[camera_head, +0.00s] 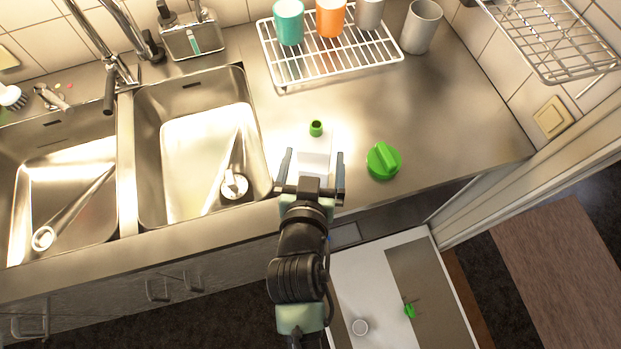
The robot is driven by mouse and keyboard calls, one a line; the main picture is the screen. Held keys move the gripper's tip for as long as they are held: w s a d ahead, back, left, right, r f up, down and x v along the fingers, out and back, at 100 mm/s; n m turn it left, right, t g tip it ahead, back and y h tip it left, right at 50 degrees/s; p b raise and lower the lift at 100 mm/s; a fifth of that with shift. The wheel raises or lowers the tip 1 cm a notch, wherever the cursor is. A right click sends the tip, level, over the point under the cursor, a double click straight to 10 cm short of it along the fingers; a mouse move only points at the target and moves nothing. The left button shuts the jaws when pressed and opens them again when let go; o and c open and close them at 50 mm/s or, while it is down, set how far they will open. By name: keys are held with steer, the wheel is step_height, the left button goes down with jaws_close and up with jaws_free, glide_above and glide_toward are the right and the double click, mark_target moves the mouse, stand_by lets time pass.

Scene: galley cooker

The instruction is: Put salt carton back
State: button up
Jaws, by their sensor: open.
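A white carton with a green spout (315,146), which looks like the salt carton, stands on the steel counter right of the sink. My gripper (313,165) is open, with one finger to the left of the carton and one to the right. Gaps show between the fingers and the carton's sides. The gripper's body hides the carton's near lower part. I cannot tell how far down the fingers reach along it.
A green knobbed cap or funnel (384,161) lies on the counter to the right. A white wire rack (345,62) holds several cups behind, and a grey cup (421,27) stands beside it. A double sink (190,195) is left.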

steer(key=b+v, duration=0.1)
steer(key=v, duration=0.5)
steer(key=w+r+t, duration=0.3)
steer(key=w+r, duration=0.2)
steer(key=r, duration=0.8)
steer(key=w+r+t, duration=0.4)
steer(key=w+r, duration=0.1)
steer(key=r, duration=0.8)
steer(key=s+r+t, duration=0.3)
steer(key=s+r, duration=0.1)
steer(key=r, duration=0.9)
steer(key=s+r+t+y, duration=0.1)
steer(key=s+r+t, duration=0.3)
steer(key=r, duration=1)
steer(key=shift+d+r+n, duration=0.3)
steer(key=shift+r+n, duration=0.05)
steer(key=shift+n, duration=0.05)
